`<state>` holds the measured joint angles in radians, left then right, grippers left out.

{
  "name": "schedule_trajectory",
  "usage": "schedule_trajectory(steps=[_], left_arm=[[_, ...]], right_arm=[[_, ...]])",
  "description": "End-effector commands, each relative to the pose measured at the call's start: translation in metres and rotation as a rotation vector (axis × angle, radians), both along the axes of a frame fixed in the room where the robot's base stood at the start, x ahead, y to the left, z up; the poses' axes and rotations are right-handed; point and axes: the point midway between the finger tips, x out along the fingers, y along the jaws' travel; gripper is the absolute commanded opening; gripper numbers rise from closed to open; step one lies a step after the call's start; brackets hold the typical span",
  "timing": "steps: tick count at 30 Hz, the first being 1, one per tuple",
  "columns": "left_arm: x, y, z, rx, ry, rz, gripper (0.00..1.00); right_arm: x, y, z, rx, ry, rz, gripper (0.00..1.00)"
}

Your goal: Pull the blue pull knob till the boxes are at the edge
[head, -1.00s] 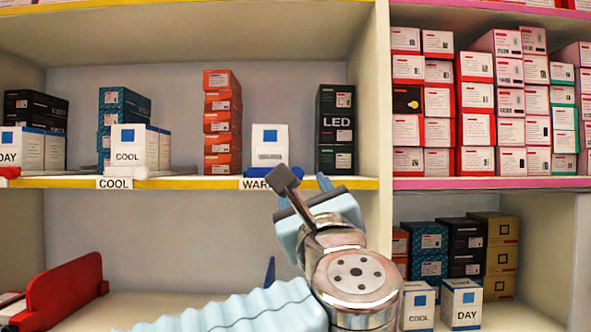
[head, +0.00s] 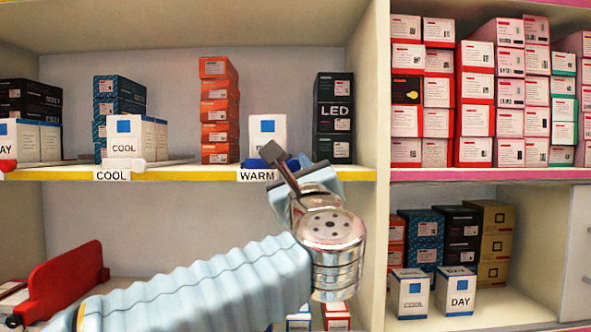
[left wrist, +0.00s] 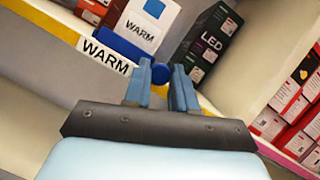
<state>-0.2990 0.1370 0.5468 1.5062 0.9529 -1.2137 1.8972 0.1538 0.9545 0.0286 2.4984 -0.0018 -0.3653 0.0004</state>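The blue pull knob (left wrist: 161,73) shows round at the shelf's front edge in the left wrist view, in front of a blue pusher (left wrist: 118,46). The pusher also shows in the head view (head: 270,152). A white box with a blue square, the WARM box (head: 267,133), stands behind it; it also shows in the left wrist view (left wrist: 150,22). My left gripper (left wrist: 162,72) is open, with the knob between or just beyond its fingertips; I cannot tell whether they touch it. In the head view the wrist hides the knob. My right gripper is not in view.
The yellow shelf edge (head: 200,174) carries COOL (head: 112,176) and WARM (head: 255,175) labels. Dark LED boxes (head: 334,118) stand right of the WARM box, orange boxes (head: 219,110) left. An upright divider (head: 376,90) stands close on the right. The space below the shelf is mostly open.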

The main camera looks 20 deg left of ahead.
Motion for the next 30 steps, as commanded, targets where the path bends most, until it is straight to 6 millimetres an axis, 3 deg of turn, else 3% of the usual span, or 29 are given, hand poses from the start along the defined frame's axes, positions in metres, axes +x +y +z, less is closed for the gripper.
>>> schedule_trajectory(steps=[10, 16, 21, 30], left_arm=[[-0.003, -0.001, -0.001, -0.001, 0.0, 0.0, 0.0], [-0.04, -0.012, -0.007, -0.004, -0.006, -0.004, 0.0], [-0.071, -0.021, -0.004, -0.002, -0.003, -0.003, 0.0], [-0.08, -0.023, 0.0, 0.001, 0.001, 0.0, 0.0]], right_arm=[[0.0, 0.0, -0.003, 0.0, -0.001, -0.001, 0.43], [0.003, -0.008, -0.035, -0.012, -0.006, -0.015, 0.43], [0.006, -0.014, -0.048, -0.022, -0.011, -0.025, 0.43], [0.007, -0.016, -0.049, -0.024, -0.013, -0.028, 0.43]])
